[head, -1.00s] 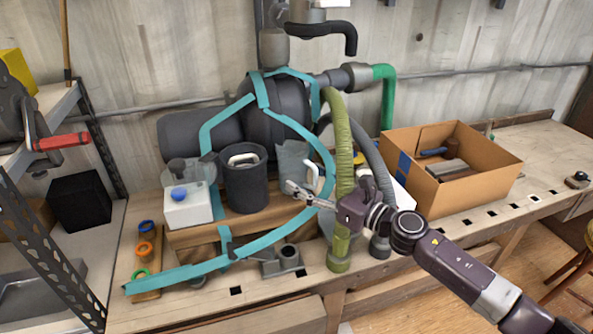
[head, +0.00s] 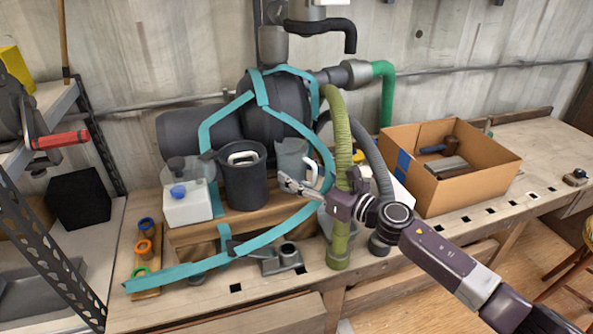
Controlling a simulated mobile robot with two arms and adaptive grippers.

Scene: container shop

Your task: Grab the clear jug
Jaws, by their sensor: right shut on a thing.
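The clear jug (head: 291,158) is a greyish see-through vessel with a white handle (head: 313,168). It stands upright on the right of the dark container, behind a teal hoop. My right gripper (head: 285,180) is at the front of the jug, at its lower part. Its jaws are shut on the jug, though the exact contact is hard to see and the gripper hides the jug's bottom. My left gripper is out of view.
A dark container (head: 244,185) stands close on the left, beside a white box (head: 187,207) with a blue cap. Teal hoops and an olive hose (head: 342,140) crowd the space. An open cardboard box (head: 470,190) stands right.

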